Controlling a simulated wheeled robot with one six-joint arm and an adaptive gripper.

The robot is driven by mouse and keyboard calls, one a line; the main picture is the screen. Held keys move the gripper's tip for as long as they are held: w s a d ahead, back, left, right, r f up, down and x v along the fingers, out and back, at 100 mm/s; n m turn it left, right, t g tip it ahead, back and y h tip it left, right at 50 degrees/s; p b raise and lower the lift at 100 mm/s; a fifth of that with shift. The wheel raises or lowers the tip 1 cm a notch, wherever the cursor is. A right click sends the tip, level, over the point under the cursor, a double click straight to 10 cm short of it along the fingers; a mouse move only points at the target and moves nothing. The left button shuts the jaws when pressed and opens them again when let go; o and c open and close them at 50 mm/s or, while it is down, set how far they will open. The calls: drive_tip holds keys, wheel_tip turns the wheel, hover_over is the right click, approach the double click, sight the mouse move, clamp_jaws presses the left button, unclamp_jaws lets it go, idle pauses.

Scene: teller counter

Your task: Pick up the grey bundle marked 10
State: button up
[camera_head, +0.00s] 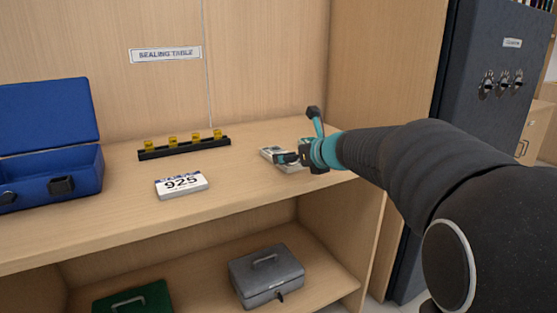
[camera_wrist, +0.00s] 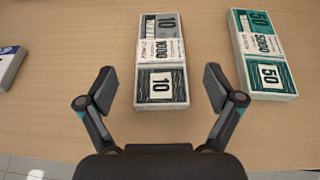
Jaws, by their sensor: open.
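The grey bundle marked 10 (camera_wrist: 161,60) lies flat on the wooden counter in the wrist view, a long stack with a white band around its middle. My gripper (camera_wrist: 160,90) is open, its two fingers apart on either side of the bundle's near end. I cannot tell how high the fingers are above the counter. In the head view my gripper (camera_head: 290,157) is over the right part of the counter and hides much of the bundles there. A pale bundle (camera_head: 268,152) shows beside it, but I cannot tell which one it is.
A teal bundle marked 50 (camera_wrist: 263,55) lies right of the grey one with a gap. In the head view stand a 925 block (camera_head: 181,185), a black rack with yellow pieces (camera_head: 185,148) and an open blue box (camera_head: 50,170). Grey (camera_head: 266,277) and green boxes sit below.

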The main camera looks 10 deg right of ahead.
sight(267, 153)
drive_tip(key=shift+x, duration=2.7)
drive_tip(key=shift+r, duration=0.1)
drive_tip(key=c, duration=1.3)
